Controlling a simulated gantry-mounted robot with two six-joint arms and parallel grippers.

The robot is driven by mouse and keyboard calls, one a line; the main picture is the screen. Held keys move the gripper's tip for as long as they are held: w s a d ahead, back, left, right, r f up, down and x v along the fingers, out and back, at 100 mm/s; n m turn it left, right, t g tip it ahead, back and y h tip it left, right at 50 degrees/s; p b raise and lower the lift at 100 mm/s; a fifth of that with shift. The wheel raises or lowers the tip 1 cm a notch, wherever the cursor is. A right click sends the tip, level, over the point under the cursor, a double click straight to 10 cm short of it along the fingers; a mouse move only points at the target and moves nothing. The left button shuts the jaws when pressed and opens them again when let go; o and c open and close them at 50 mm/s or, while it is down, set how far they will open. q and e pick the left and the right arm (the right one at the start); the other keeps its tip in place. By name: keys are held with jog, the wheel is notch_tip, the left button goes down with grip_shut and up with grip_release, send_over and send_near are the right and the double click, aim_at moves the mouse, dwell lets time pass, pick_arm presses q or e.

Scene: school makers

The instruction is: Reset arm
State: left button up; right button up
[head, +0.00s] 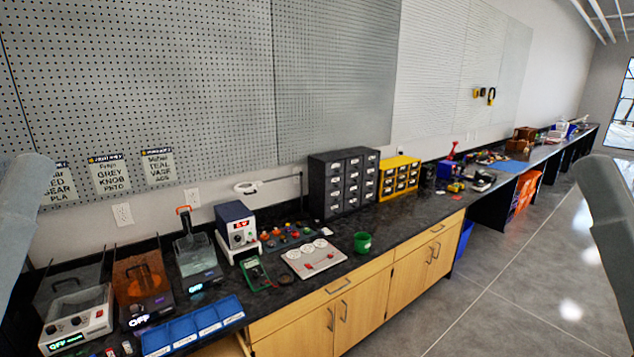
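My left arm (22,215) shows at the left edge as a grey link. My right arm (607,220) shows at the right edge as a grey link. Neither gripper is in the picture, so I cannot see whether either one is open or holds anything. Both visible links are in the foreground, and the left one covers part of the pegboard's lower left.
A long black counter (395,232) runs away to the right. On it are a blue tray (192,327), a green cup (362,242), a white-and-blue device (237,231), a black drawer cabinet (343,183) and a yellow one (399,177). The floor (500,290) is clear.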

notch_tip(320, 180, up, 29)
jog(key=p, duration=2.5)
jog(key=shift+f, duration=0.2)
jog(key=shift+f, duration=0.1)
notch_tip(320, 180, down, 57)
jog(key=b, duration=5.7)
jog(key=shift+f, duration=0.1)
